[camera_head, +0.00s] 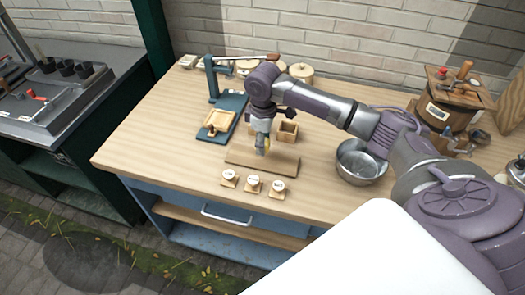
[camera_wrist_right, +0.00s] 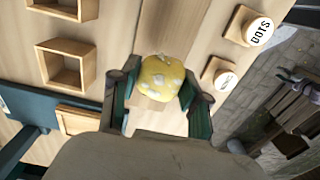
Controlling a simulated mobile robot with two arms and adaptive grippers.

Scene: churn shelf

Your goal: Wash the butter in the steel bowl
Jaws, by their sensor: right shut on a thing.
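My right gripper (camera_head: 262,148) is shut on a yellow lump of butter with pale flecks (camera_wrist_right: 162,78), which sits between the two fingers in the right wrist view. In the head view the gripper points down above a flat wooden board (camera_head: 240,161), and the butter is mostly hidden by the fingers. I cannot tell whether the butter touches the board. The steel bowl (camera_head: 361,164) stands to the right of the gripper, below my arm. Its visible inside looks bare, and I cannot tell if it holds water. My left gripper is out of view.
Three labelled wooden stamps (camera_head: 252,186) stand near the table's front edge. Square wooden boxes (camera_head: 287,132) stand behind the board. A blue press (camera_head: 228,103) is at the back left. A wooden churn (camera_head: 447,105) stands at the back right. The tabletop's left part is clear.

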